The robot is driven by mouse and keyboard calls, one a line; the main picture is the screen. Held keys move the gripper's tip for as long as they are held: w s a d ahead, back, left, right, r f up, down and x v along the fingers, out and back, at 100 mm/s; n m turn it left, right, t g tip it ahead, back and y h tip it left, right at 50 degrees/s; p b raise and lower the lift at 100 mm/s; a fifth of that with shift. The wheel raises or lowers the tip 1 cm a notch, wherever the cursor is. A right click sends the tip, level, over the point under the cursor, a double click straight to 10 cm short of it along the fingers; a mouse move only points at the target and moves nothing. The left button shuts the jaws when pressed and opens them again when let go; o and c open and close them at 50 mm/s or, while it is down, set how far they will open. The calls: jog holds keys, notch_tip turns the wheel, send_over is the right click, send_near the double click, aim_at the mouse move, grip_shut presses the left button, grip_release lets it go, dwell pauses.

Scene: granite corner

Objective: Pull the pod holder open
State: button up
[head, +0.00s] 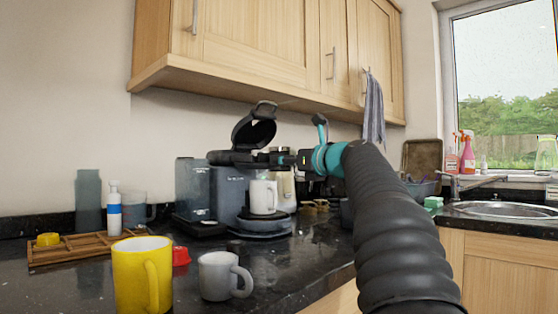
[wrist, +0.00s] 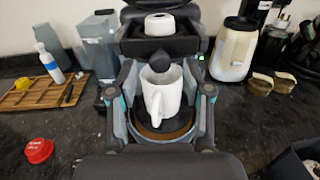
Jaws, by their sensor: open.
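The coffee machine (head: 232,190) stands on the dark counter with its black lid (head: 255,130) raised. In the wrist view, its dark upper section (wrist: 135,46), which seems to be the pod holder, has a white round part (wrist: 158,24) on top. I cannot tell how far the holder is out. A white mug (head: 263,197) stands on the drip tray below; it also shows in the wrist view (wrist: 160,98). My gripper (wrist: 162,76) is open and empty, its fingers either side of the holder's front as seen from the wrist. In the head view my gripper (head: 235,158) hides the holder; contact cannot be told.
A yellow mug (head: 142,275), a grey-white mug (head: 222,277) and a red pod (head: 181,256) stand in front. A wooden tray (head: 85,250) and a bottle (head: 114,208) are left. A pale canister (wrist: 232,50) stands right of the machine. Wall cabinets (head: 262,40) hang above.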

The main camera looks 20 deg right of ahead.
aim_at(263, 158)
jog(key=shift+x, duration=1.5)
grip_shut()
